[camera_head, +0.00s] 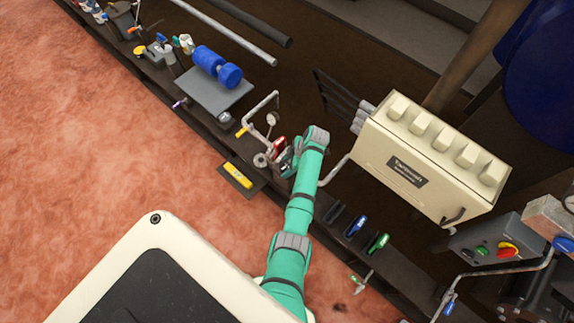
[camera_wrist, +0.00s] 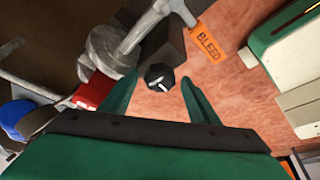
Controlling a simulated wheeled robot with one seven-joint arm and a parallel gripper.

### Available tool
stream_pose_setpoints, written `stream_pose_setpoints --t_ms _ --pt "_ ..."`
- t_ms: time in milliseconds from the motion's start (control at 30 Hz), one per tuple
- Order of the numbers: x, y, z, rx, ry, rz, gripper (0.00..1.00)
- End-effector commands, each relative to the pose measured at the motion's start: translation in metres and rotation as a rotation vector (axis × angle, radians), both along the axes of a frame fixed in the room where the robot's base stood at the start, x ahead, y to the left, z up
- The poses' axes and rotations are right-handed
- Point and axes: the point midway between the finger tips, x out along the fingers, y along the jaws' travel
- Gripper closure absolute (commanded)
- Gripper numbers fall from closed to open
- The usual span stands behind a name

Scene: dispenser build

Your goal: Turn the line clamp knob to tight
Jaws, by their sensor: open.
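In the wrist view a small black knob (camera_wrist: 158,76) with a white mark sits at the end of a dark block (camera_wrist: 163,45). It looks like the line clamp knob, but I see no label on it. My gripper (camera_wrist: 160,82) is open, with its green fingers on either side of the knob and a gap showing on both sides. I cannot tell how far the knob is from the fingertips in depth. In the head view my gripper (camera_head: 287,160) is at the bench's front edge by the pipe fittings, and the knob is hidden there.
An orange BLEED tag (camera_wrist: 210,44) hangs right of the knob. A grey pipe fitting (camera_wrist: 112,50) and a red part (camera_wrist: 93,92) are close on the left. In the head view a cream Tannoush-like labelled box (camera_head: 430,155) stands to the right, and a gauge (camera_head: 272,118) stands behind the gripper.

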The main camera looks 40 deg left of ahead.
Motion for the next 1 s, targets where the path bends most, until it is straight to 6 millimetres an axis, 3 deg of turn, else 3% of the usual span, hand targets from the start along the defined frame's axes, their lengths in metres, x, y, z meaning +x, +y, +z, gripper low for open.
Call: stream_pose_setpoints --t_ms 67,200,233,667,1000 --pt "0.0 0.0 0.0001 0.0 0.0 0.0 0.49" --pt "0.0 -0.0001 0.0002 0.0 0.0 0.0 0.83" --pt "0.0 -0.0001 0.0002 0.0 0.0 0.0 0.86" --pt "-0.0015 -0.001 -0.0004 0.0 0.0 -0.077 0.85" --pt "-0.0039 -0.0019 -0.0003 0.0 0.0 -0.345 0.85"
